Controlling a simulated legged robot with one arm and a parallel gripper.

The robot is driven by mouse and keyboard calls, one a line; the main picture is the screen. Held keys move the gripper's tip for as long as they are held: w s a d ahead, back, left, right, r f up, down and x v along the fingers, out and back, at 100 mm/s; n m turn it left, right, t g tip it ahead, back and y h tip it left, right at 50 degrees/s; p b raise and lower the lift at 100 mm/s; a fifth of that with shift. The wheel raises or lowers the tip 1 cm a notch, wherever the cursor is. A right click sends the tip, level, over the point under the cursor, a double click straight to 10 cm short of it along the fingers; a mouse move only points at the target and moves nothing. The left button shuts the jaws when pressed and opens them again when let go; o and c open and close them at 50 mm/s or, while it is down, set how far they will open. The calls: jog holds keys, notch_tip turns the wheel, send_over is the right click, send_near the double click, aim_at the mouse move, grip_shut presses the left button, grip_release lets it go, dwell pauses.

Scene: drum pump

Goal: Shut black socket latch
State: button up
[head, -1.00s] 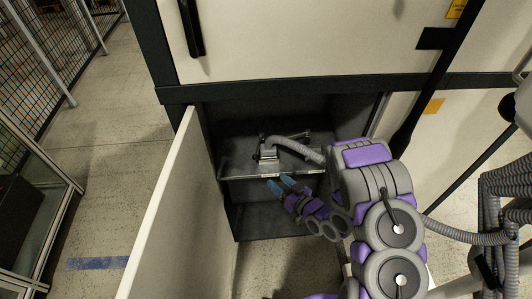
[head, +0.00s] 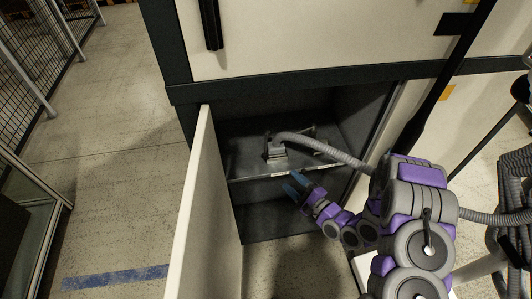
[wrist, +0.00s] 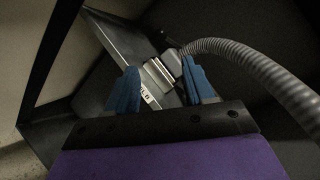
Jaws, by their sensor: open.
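A grey metal socket (head: 276,150) with a ribbed grey hose (head: 325,149) plugged into it stands on the shelf inside the open cabinet. Small dark parts show at the socket in the head view, but I cannot make out the black latch or its position. The socket also shows as a pale metal block (wrist: 158,75) in the wrist view. My gripper (head: 295,184) is open, its blue fingers just in front of the shelf edge, below and right of the socket. In the wrist view my gripper (wrist: 160,66) has the socket beyond and between its fingers, with nothing held.
The shelf (head: 245,163) has a metal front edge with a small white label. The open cabinet door (head: 196,215) stands to the left of my arm. The hose crosses the right side of the wrist view. Open floor (head: 110,180) lies left of the door.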

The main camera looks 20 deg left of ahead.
aim_at(263, 155)
jog(key=b+x, duration=0.3)
jog(key=x, duration=1.3)
jog(key=shift+w+a+b, duration=0.35)
jog(key=shift+w+a, duration=0.05)
jog(key=shift+a, duration=0.1)
jog(key=shift+s, duration=0.1)
grip_shut()
jog(key=shift+f, duration=0.1)
